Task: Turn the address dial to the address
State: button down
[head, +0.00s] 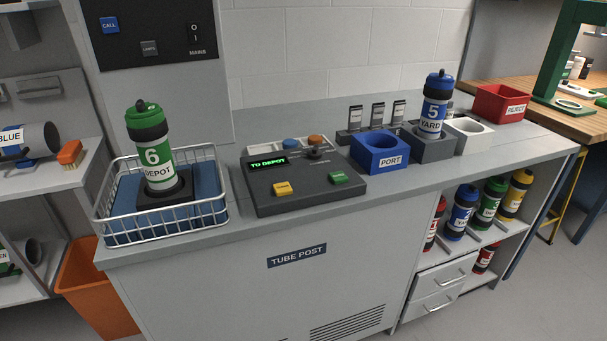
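The dark console (335,191) stands on the counter. Its green-lit display (268,163) reads "TO DEPOT". A dark round knob (315,153), which looks like the address dial, sits at its back right; its pointer direction is too small to read. A yellow button (283,188) and a green button (339,178) are on its front part. A green carrier (158,152) marked "6 DEPOT" stands upright in a wire basket (166,233) left of the console. A blue carrier (435,105) marked "5 YARD" stands in a grey holder (432,149). My gripper is not in view.
A pale tray with blue and orange caps (314,139) lies behind the console. Several carriers fill the shelves below right.

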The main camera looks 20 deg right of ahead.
aim_at(314, 154)
jog(key=i+l, duration=0.1)
jog(key=l, duration=1.4)
jog(key=i, duration=0.5)
jog(key=u, duration=0.05)
